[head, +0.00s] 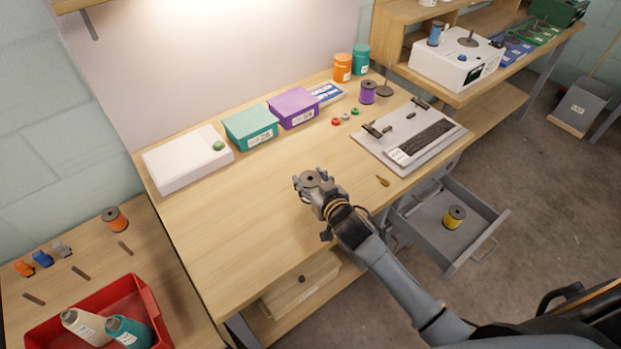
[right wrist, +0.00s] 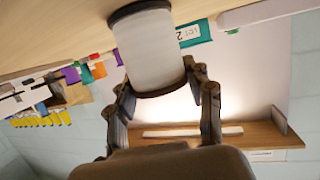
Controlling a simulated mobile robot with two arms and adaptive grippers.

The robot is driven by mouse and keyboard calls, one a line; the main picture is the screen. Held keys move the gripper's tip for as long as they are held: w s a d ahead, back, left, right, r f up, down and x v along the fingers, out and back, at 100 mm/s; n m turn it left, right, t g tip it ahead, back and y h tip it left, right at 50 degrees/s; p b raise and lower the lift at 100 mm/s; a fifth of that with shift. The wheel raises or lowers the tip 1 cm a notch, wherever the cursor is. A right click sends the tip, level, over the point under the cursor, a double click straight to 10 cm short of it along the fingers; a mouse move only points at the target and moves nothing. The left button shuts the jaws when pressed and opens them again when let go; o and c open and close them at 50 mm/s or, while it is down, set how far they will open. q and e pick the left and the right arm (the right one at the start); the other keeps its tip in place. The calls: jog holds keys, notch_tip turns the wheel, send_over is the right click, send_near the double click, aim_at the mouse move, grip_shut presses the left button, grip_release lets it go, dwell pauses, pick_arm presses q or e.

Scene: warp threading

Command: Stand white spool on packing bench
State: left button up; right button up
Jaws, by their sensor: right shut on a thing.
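The white spool (right wrist: 148,50), with a white body and dark end discs, is between the fingers of my right gripper (right wrist: 160,92). In the head view only the spool's dark top disc (head: 311,177) shows clearly, and my right gripper (head: 310,186) is shut around it at the middle of the large wooden bench (head: 230,220). The spool looks upright in the head view. I cannot tell whether its base touches the wood. A second wooden bench (head: 70,240) is at the lower left. The frames do not mark which is the packing bench. My left gripper is not in view.
A white box (head: 187,160), teal bin (head: 250,127) and purple bin (head: 293,108) line the bench's back. A grey loom (head: 400,150) is at its right. A drawer (head: 430,220) with a yellow spool stands open. A red crate (head: 150,310) holds cones.

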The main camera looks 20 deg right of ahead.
jog(key=o, duration=1.2)
jog(key=shift+f, duration=0.1)
jog(key=shift+r, duration=0.2)
jog(key=shift+s, duration=0.4)
jog(key=v, duration=1.1)
jog(key=shift+b, duration=0.35)
jog(key=shift+d, duration=0.1)
